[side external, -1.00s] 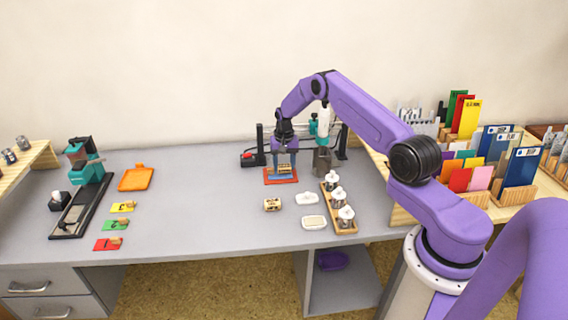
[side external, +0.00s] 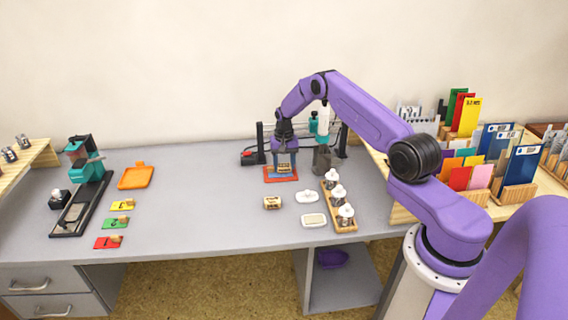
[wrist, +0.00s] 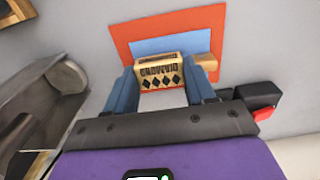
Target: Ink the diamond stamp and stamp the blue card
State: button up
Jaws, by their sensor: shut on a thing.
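My gripper (side external: 284,164) is shut on a wooden stamp (wrist: 160,72) with a row of dark diamonds on its side; my gripper also shows in the wrist view (wrist: 161,88). The stamp is over the blue card (wrist: 172,42), which lies on an orange-red mat (wrist: 125,32). The mat also shows in the side view (side external: 268,178). Whether the stamp touches the card is hidden. A white open inkpad (side external: 314,221) and another white piece (side external: 307,196) lie in front of the mat. Another wooden stamp block (side external: 272,203) stands to their left.
A wooden rack (side external: 347,226) of white-topped bottles stands right of the inkpad. A black device with a red button (side external: 248,157) is left of the mat. Yellow, green and red cards (side external: 115,224), an orange tray (side external: 136,177) and a teal press (side external: 86,165) are at left. The middle left of the desk is clear.

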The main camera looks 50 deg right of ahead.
jog(key=shift+r, duration=3.5)
